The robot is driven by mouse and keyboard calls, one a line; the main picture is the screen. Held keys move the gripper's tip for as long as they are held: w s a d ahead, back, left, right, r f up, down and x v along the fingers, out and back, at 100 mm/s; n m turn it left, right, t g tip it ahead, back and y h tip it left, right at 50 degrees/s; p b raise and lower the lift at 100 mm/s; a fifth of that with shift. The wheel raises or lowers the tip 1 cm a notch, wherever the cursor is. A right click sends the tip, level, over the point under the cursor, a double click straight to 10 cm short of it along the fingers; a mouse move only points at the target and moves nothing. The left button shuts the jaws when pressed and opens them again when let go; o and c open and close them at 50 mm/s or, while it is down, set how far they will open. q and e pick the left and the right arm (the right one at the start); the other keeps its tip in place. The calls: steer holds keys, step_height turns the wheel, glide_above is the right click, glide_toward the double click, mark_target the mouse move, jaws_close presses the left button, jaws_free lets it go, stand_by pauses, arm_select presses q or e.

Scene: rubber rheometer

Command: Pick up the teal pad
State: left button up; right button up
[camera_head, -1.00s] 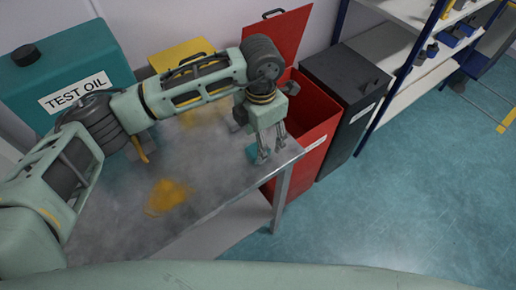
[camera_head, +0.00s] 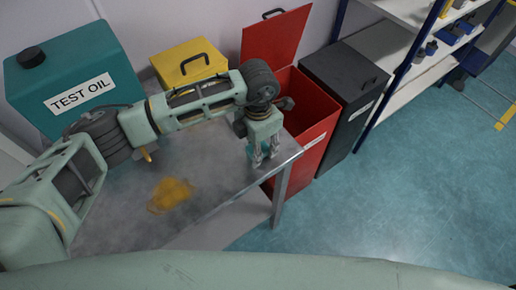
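The teal pad (camera_head: 258,163) lies at the right end of the grey metal table, mostly hidden by my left gripper. My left gripper (camera_head: 264,160) points down over the pad, with its two fingers apart and low at the pad. I cannot tell whether the fingers press on the pad or only stand around it. The pad seems to be at table height. My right gripper is not in view.
The table (camera_head: 215,185) carries a yellow stain (camera_head: 170,194). A teal test oil can (camera_head: 75,75) and a yellow box (camera_head: 185,62) stand behind. An open red bin (camera_head: 312,115) is close to the table's right edge, beside a black bin (camera_head: 345,85).

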arm_select(q)
steer(key=shift+r, duration=0.1)
steer(key=shift+c, duration=0.3)
step_height(320, 180, up, 4)
steer(key=shift+w+f+b, duration=0.1)
steer(key=shift+b, duration=1.15)
steer(key=s+d+r+b, duration=0.3)
steer(key=s+d+r, duration=0.3)
steer(key=d, duration=0.4)
steer(key=shift+r+b, duration=0.35)
steer(key=shift+r, duration=0.15)
steer(key=shift+d, duration=0.1)
